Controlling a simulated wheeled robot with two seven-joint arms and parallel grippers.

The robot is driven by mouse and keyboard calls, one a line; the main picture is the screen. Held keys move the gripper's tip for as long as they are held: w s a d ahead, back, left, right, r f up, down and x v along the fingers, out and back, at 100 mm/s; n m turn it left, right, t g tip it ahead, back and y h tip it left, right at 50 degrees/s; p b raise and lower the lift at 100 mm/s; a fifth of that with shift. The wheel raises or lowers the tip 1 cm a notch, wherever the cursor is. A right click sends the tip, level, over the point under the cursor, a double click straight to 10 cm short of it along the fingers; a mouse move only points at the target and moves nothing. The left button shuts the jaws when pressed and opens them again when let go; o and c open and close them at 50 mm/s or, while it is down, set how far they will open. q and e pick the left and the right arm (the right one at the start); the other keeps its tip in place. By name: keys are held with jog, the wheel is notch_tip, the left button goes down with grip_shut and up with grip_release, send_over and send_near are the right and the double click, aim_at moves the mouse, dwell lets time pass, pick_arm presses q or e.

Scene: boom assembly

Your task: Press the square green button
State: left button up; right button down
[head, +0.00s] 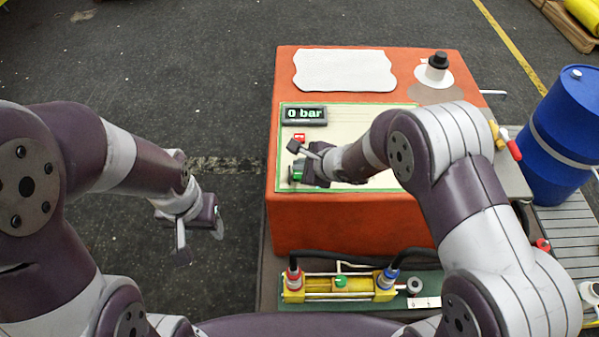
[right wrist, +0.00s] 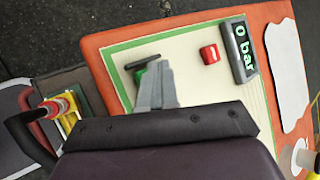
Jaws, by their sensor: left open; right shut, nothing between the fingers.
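The green button (head: 296,172) is on the cream panel (head: 350,118), below a red button (head: 299,137). My right gripper (head: 296,160) is shut and empty, with its fingers over the panel close to the green button. In the right wrist view, the fingertips (right wrist: 147,68) cover much of the green button (right wrist: 138,78), and only a green sliver shows beside them. I cannot tell whether they touch it. The red button (right wrist: 209,54) is clear of the fingers. My left gripper (head: 200,238) is open and empty, well left of the orange bench.
A display (head: 304,115) reads "0 bar" above the red button. The panel lies on an orange bench (head: 350,225). A yellow cylinder unit (head: 315,283) with hoses sits in front. A blue barrel (head: 565,135) stands at right. The floor left of the bench is clear.

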jog(key=shift+f, duration=0.1)
dwell(0.7)
jog(key=shift+f+b, duration=0.35)
jog(key=shift+b, duration=0.35)
jog(key=shift+f+b, duration=0.55)
jog(key=shift+b, duration=0.2)
dwell(0.4)
jog(key=shift+r, duration=0.15)
jog(key=shift+r+p, duration=0.55)
jog(key=shift+r, duration=0.25)
jog(key=shift+r, duration=0.15)
notch_tip(320, 180, up, 5)
jog(key=p, duration=0.3)
jog(key=shift+p, duration=0.3)
